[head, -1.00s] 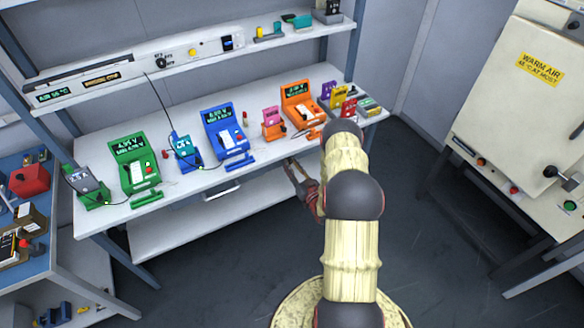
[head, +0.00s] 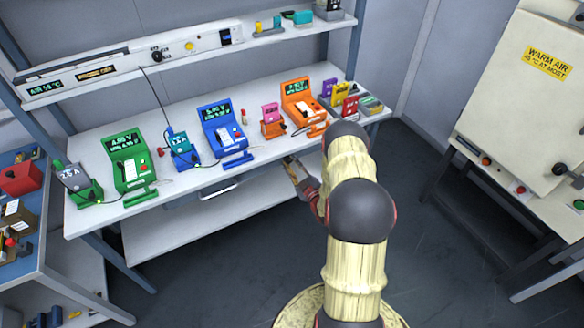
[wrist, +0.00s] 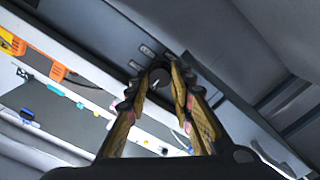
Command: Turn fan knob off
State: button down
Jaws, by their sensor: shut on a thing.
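My gripper (head: 291,168) is at the front edge of the white bench in the head view, right of the middle. In the wrist view my gripper (wrist: 158,82) has its two fingers closed around a dark round knob (wrist: 159,77), which I take to be the fan knob. In the head view the arm and fingers hide this knob.
The bench (head: 95,222) holds green (head: 128,165), blue (head: 222,130) and orange (head: 298,103) testers. A shelf panel (head: 122,70) above has another black knob (head: 156,57). A cream warm-air cabinet (head: 500,120) stands at the right. Floor between them is clear.

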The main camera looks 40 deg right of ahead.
jog(key=shift+n, duration=0.5)
jog(key=c, duration=1.5)
grip_release()
jog(key=shift+c, duration=0.2)
jog(key=v, duration=1.2)
jog(key=shift+f, duration=0.1)
